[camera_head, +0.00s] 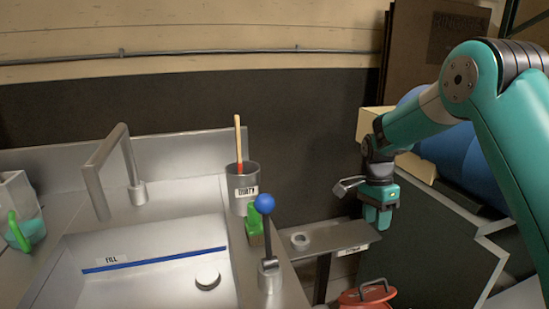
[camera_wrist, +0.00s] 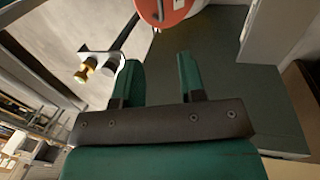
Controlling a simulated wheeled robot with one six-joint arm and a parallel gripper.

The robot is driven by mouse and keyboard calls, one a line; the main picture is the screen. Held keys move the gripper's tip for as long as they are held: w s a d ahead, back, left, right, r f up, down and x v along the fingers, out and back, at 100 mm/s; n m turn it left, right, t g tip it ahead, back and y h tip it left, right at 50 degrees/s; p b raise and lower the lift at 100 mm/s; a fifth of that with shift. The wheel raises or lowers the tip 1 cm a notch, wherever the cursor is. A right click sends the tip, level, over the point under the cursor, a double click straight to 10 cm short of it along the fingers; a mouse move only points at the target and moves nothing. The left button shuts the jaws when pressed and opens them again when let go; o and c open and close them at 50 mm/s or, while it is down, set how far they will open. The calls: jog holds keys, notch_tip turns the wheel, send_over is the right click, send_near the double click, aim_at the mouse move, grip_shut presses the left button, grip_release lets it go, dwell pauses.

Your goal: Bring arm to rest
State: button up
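My gripper (camera_head: 377,214) hangs at the right of the head view, fingers pointing down, beside the right end of a small metal shelf. My teal arm reaches it from the right edge. In the wrist view the two green fingers (camera_wrist: 163,80) stand apart with a gap between them. Nothing is held between them.
A steel sink (camera_head: 150,262) with a faucet (camera_head: 107,165) fills the left. A cup (camera_head: 243,188) with a wooden-handled brush stands at its back corner, near a blue-knobbed lever (camera_head: 265,204). A red-lidded container (camera_head: 368,294) stands below the shelf (camera_head: 330,238). Blue drums (camera_head: 455,155) lie behind my arm.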

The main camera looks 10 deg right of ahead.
jog(key=s+a+r+n+t+y+p, duration=0.1)
jog(key=s+a+r+n+p, duration=0.1)
jog(key=s+a+r+n, duration=0.5)
jog(key=s+a+r+n+t+y+p, duration=0.1)
jog(key=s+a+r+n+p, duration=0.3)
jog(key=r, duration=0.5)
jog(key=s+a+r+n+y+p, duration=0.1)
jog(key=s+a+r+n, duration=0.1)
jog(key=s+n, duration=0.2)
jog(key=s+a+r+n+p, duration=0.1)
jog(key=s+a+r+n, duration=0.2)
jog(key=s, duration=0.6)
jog(key=s+a+r+n+y+p, duration=0.1)
jog(key=s+a+r+n, duration=0.1)
jog(key=s+n, duration=0.3)
jog(key=shift+s+a+r+y, duration=0.15)
jog(key=shift+s+r+y, duration=0.15)
jog(key=shift+s+r, duration=0.55)
jog(key=shift+s+f, duration=0.2)
